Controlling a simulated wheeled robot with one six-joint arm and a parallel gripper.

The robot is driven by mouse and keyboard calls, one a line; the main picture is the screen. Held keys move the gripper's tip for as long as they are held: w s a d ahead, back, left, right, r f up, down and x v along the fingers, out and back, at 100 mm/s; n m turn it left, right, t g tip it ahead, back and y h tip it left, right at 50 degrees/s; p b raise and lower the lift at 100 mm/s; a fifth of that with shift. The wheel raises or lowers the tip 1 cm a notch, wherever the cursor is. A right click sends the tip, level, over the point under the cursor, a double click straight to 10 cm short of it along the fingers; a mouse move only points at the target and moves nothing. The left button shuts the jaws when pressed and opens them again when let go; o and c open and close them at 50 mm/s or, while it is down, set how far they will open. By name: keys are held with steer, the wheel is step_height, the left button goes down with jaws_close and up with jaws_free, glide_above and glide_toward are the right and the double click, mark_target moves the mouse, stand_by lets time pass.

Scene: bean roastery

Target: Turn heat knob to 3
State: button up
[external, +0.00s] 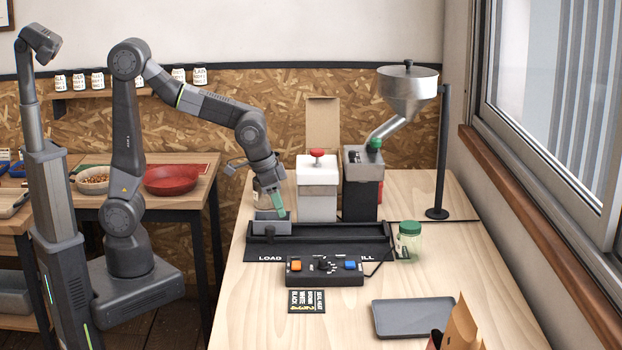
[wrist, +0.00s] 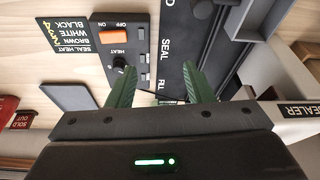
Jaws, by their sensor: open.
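The black control box (external: 325,277) lies on the wooden bench, with an orange switch (external: 296,265), a dark heat knob (external: 326,263) in the middle and a blue button (external: 351,265). In the wrist view the heat knob (wrist: 119,70) sits under the word HEAT, near the tip of the left green finger, with the orange switch (wrist: 115,35) beside it marked ON and OFF. The number that the knob points to is too small to read. My gripper (external: 278,209) is open and empty, over the black tray behind the box; its two green fingers (wrist: 160,80) are spread apart.
A black seal heat card (external: 306,301) lies in front of the box. A glass jar with a green lid (external: 409,240), a grey tray (external: 412,318) and a white machine with a red knob (external: 317,185) stand around.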

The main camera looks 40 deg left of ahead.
steer(key=m+h, duration=0.1)
steer(key=m, duration=0.1)
glide_toward(322, 259)
steer(key=x, duration=0.9)
steer(key=shift+w+d+r+p, duration=0.1)
steer(key=shift+p, duration=0.3)
steer(key=c, duration=1)
